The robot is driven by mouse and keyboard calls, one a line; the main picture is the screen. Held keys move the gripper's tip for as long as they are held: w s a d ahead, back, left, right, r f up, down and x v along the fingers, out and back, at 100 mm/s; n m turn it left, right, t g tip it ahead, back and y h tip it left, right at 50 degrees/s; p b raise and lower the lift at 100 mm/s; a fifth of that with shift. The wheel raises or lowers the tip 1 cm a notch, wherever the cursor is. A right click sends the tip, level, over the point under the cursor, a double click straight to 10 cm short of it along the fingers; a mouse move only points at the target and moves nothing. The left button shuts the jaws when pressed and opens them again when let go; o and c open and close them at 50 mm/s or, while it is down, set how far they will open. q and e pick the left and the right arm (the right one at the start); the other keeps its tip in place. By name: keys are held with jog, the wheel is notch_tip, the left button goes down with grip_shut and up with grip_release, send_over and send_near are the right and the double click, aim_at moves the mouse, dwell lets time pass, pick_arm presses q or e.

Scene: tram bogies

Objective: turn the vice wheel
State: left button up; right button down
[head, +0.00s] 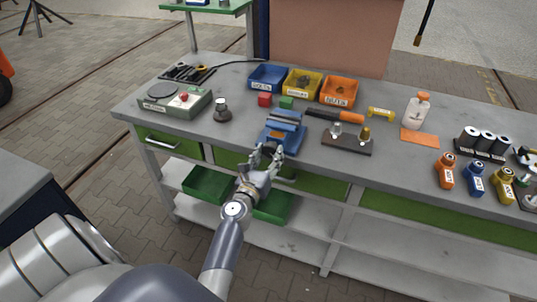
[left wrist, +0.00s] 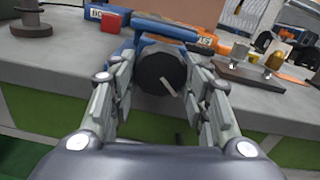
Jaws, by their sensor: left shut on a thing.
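The blue vice (head: 284,130) stands at the front edge of the grey workbench. Its dark round wheel (left wrist: 160,70) faces me in the left wrist view, with a pale mark or bar across its lower right part. My left gripper (head: 266,154) reaches up to the front of the vice. In the left wrist view its two fingers (left wrist: 163,82) stand on either side of the wheel, shut on it. In the head view the fingers hide most of the wheel. My right gripper is not in view.
On the workbench (head: 240,128), blue (head: 267,77), yellow (head: 302,83) and orange (head: 339,91) bins stand behind the vice. A dark block with fittings (head: 347,140) is to its right, a spool (head: 222,110) to its left. Green trays (head: 207,184) lie on the shelf below.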

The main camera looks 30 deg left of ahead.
pick_arm(q)
jog(key=shift+n, duration=0.6)
jog(key=o, duration=1.1)
jog(key=shift+c, duration=0.2)
